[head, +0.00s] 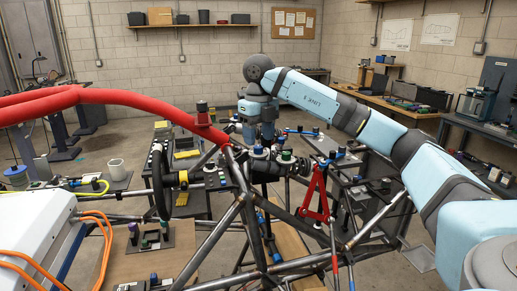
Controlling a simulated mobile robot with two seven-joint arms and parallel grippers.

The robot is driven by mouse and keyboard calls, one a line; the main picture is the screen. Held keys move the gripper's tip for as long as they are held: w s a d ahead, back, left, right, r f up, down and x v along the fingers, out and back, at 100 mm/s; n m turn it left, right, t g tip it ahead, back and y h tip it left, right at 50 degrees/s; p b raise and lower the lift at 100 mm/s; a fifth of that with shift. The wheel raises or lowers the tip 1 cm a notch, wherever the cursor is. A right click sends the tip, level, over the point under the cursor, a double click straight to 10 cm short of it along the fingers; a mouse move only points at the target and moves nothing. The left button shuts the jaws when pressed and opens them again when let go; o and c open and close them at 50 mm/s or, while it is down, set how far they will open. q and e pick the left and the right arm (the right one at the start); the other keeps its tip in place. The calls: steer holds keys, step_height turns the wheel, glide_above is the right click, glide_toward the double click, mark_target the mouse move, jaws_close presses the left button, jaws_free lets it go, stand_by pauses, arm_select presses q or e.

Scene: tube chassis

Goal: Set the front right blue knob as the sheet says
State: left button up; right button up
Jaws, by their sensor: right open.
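My right arm comes in from the right. Its gripper (258,134) hangs pointing down over the middle of the tube chassis (240,212), just above a cluster of small knobs, and looks empty. A green-topped knob (286,156) stands right of and below the fingertips. A blue-topped knob (258,150) shows just under them; I cannot tell whether they touch it. Which knob is the front right blue one is not clear. White sheets (396,34) hang on the right back wall, too small to read. My left gripper is not in view.
A thick red tube (130,97) crosses from the left. A red triangular stand (315,194) is right of the knobs. A black steering wheel (161,182) is at left. A white box (32,240) with orange cables fills the lower left. Workbenches line the walls.

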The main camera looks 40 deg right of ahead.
mark_target(258, 150)
steer(key=shift+f, duration=1.45)
steer(key=shift+c, duration=0.3)
steer(key=c, duration=0.9)
steer(key=shift+n, duration=0.3)
steer(key=n+p, duration=0.1)
steer(key=n, duration=0.2)
steer(key=shift+n+p, duration=0.45)
steer(key=shift+n, duration=1.65)
